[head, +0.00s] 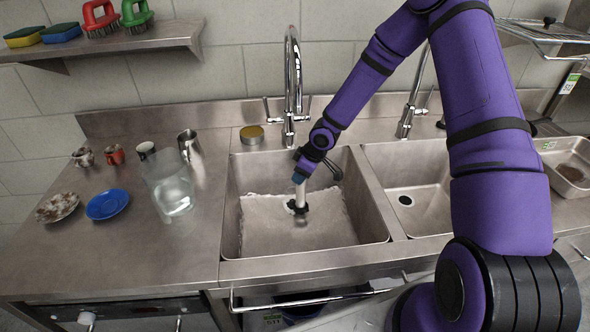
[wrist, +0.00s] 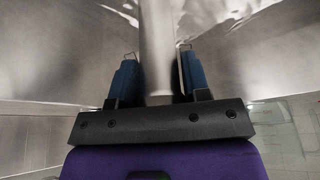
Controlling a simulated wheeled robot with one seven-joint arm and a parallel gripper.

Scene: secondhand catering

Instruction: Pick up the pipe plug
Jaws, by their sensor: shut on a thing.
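The pipe plug (head: 300,194) is a pale upright tube with a black ring near its lower end, in the left sink basin (head: 372,215). My gripper (head: 299,177) reaches down into this basin from the upper right and is shut on the tube's upper part. In the wrist view the pipe plug (wrist: 157,40) runs between the two blue-backed fingers of my gripper (wrist: 158,65). I cannot tell whether its foot sits in the drain or hangs above it.
A tall tap (head: 293,85) stands behind the basin, close to my arm. The right basin (head: 428,208) is empty with an open drain. A glass jar (head: 170,185), a blue saucer (head: 107,204) and several cups stand on the left counter.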

